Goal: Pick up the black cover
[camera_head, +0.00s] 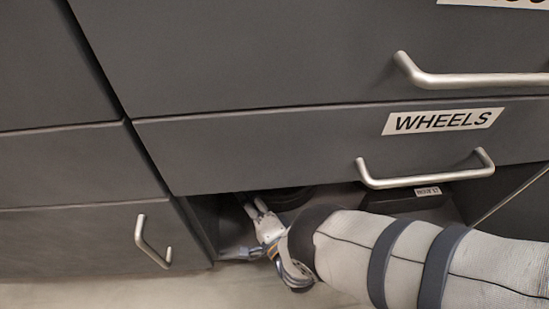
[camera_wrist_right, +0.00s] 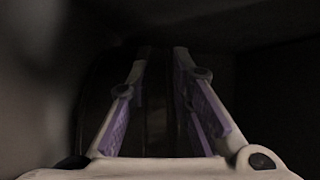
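A dark rounded object (camera_head: 288,197), which may be the black cover, sits in the open compartment below the WHEELS drawer. The drawer front and my gripper partly hide it. My right gripper (camera_head: 251,206) reaches into the compartment from the right, at the left side of this object. In the right wrist view my right gripper (camera_wrist_right: 164,58) has its two fingers with purple pads standing apart. A dark surface shows between and beyond them, too dim to make out. I cannot tell whether the fingers touch the object. My left gripper is not in view.
The WHEELS drawer (camera_head: 330,145) with its metal handle (camera_head: 425,181) hangs just above my right arm. A black labelled item (camera_head: 405,200) sits at the compartment's right. A closed drawer (camera_head: 80,240) is at lower left. Bare floor (camera_head: 110,293) lies below.

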